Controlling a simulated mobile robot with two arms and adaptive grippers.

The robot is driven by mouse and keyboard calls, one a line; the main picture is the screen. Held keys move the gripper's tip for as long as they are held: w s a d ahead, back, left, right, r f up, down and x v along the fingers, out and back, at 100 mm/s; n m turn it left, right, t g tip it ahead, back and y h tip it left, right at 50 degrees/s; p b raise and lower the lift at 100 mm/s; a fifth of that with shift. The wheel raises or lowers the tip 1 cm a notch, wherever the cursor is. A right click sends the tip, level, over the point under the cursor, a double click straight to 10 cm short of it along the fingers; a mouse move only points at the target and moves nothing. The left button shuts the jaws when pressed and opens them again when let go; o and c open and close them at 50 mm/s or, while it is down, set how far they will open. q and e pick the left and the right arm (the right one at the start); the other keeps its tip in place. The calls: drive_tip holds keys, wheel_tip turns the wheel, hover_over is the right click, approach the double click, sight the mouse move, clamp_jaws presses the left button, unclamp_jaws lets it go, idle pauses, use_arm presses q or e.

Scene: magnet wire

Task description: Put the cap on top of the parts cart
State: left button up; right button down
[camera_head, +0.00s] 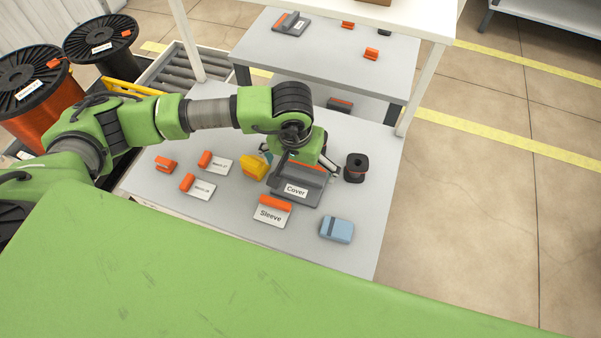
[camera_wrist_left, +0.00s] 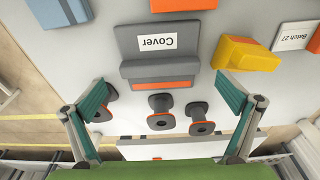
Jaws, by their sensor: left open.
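No part readable as "cap" shows, so I cannot tell which piece it is. My left gripper (camera_head: 305,168) is open and empty above the far part of the grey table; its two fingers also show in the left wrist view (camera_wrist_left: 163,97). Between and beyond them lies a dark grey stepped holder labelled Cover (camera_wrist_left: 158,66). Small dark spools with orange trim stand near it: a middle one (camera_wrist_left: 160,110), one by the left finger and one to the right (camera_wrist_left: 200,118). One spool (camera_head: 355,167) shows right of the gripper in the head view. A grey two-level unit (camera_head: 390,60), possibly the parts cart, stands behind.
A yellow part (camera_head: 254,167) lies left of the holder, a blue box (camera_head: 337,230) in front right. Orange blocks with cards, including Sleeve (camera_head: 271,213), lie around. White posts (camera_head: 420,85) rise at the table's back. Large wire spools (camera_head: 100,42) stand far left.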

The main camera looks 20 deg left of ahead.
sight(299, 185)
use_arm(q)
wheel_tip(299, 185, up, 8)
drive_tip(key=s+b, duration=0.1)
drive_tip(key=shift+s, duration=0.15)
idle(0.5)
